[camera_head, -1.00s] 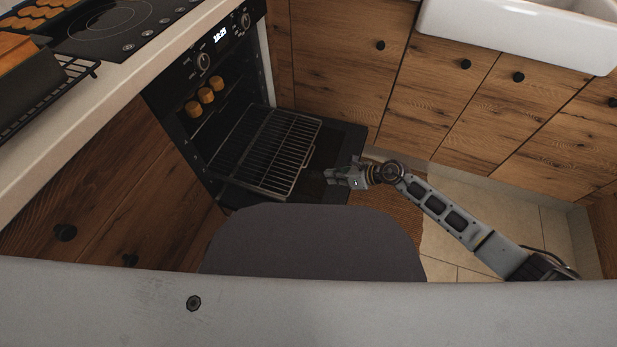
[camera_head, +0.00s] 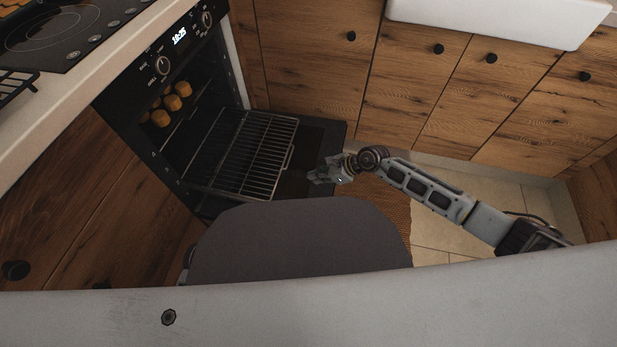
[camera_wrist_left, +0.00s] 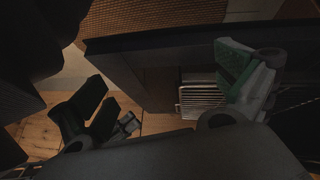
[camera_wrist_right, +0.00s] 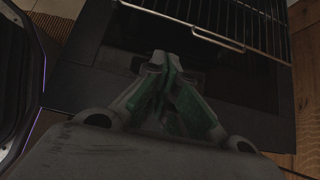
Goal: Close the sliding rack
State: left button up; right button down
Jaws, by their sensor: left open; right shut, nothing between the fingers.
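The sliding rack (camera_head: 262,150) is a wire grid pulled out of the oven, lying over the lowered dark oven door (camera_head: 322,140). My right gripper (camera_head: 314,177) is shut and empty, just right of the rack's front bar, with a small gap seen from the head. In the right wrist view its fingertips (camera_wrist_right: 162,62) meet below the rack's front bar (camera_wrist_right: 190,32); I cannot tell whether they touch it. My left gripper (camera_wrist_left: 165,80) is open and empty in the left wrist view, with part of the rack (camera_wrist_left: 203,96) behind it. It is mostly hidden in the head view.
Several round golden pieces (camera_head: 172,103) sit higher in the oven. Wooden cabinets (camera_head: 315,70) stand behind the door, under a white sink (camera_head: 480,20). The cooktop (camera_head: 60,40) is at upper left. Bare tiled floor (camera_head: 440,220) lies below my right arm.

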jog(key=b+x, duration=0.3)
jog(key=x, duration=0.5)
jog(key=shift+a+f+b, duration=0.15)
jog(key=shift+f+b, duration=0.15)
jog(key=shift+w+a+f+b, duration=0.2)
jog(key=shift+a+b, duration=0.1)
jog(key=shift+a, duration=0.3)
jog(key=shift+w+a+f+b, duration=0.1)
jog(key=shift+w+a+b, duration=0.15)
jog(key=shift+a, duration=0.3)
jog(key=shift+w+a+b, duration=0.25)
jog(key=shift+a+b, duration=0.15)
jog(key=shift+a, duration=0.55)
pick_arm(q)
notch_tip(320, 180, down, 7)
jog(key=d+t+h, duration=0.1)
jog(key=shift+w+r, duration=0.2)
jog(key=shift+w, duration=0.05)
pick_arm(e)
jog(key=shift+a, duration=0.1)
pick_arm(q)
jog(key=shift+w+d+r, duration=0.1)
jog(key=shift+w+r, duration=0.05)
jog(key=shift+r, duration=0.1)
pick_arm(e)
jog(key=shift+a+r, duration=0.1)
